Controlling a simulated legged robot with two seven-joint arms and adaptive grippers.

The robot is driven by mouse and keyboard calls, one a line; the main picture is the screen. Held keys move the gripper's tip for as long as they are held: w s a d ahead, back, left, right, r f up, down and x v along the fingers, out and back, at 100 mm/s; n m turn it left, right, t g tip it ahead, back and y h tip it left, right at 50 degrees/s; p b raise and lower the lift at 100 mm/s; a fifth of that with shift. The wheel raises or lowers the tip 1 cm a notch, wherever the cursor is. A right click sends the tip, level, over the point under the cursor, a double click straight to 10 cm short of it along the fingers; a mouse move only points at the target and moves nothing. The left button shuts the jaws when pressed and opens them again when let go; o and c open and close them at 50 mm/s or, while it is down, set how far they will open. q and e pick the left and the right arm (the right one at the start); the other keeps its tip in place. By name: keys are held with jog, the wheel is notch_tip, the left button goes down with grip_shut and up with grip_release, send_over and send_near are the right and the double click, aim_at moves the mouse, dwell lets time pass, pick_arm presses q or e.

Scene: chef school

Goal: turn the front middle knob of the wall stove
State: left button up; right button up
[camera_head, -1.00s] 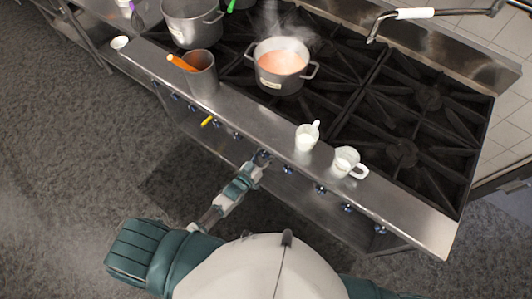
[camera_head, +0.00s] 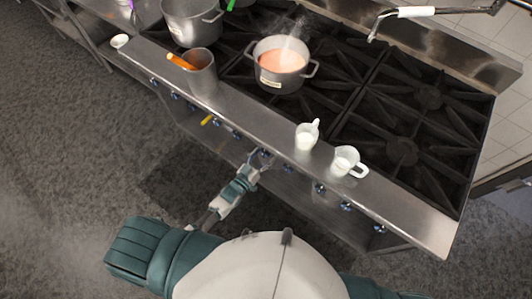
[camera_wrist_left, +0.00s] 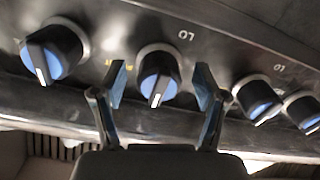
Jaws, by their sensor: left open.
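The wall stove (camera_head: 232,113) has a row of black and blue knobs along its front edge. In the left wrist view, one knob (camera_wrist_left: 158,76) with a white pointer line sits between the two spread fingers of my left gripper (camera_wrist_left: 160,88). The fingers stand apart on either side of it, and I see a gap on both sides. In the head view my left gripper (camera_head: 260,158) reaches the stove front near the middle of the row, and the knob there is hidden behind it. My right gripper is not in view.
Other knobs flank it, one to the left (camera_wrist_left: 52,52) and one to the right (camera_wrist_left: 258,98). On the stove's front ledge stand two white cups (camera_head: 306,137) (camera_head: 346,160) and a metal container (camera_head: 203,77) with an orange handle. A steaming pot (camera_head: 281,65) sits on the burners.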

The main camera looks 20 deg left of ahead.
pick_arm(q)
jog(key=v, duration=1)
jog(key=shift+s, duration=0.2)
jog(key=shift+a, duration=0.1)
jog(key=s+a+f+g+y, duration=0.2)
jog(key=s+f+g, duration=0.25)
jog(key=f, duration=0.85)
jog(key=s+a+f+g+y, duration=0.2)
jog(key=s+a+f+g, duration=0.3)
jog(key=f, duration=0.8)
jog(key=s+f+g, duration=0.2)
jog(key=s+f, duration=0.2)
jog(key=s, duration=0.3)
jog(key=s+f+g+y, duration=0.1)
jog(key=s+f+g, duration=0.1)
jog(key=s+f, duration=0.2)
jog(key=s+d+f+m+g+y, duration=0.1)
jog(key=s+f, duration=0.4)
jog(key=s, duration=0.5)
jog(key=shift+s+g, duration=0.4)
jog(key=shift+g, duration=0.35)
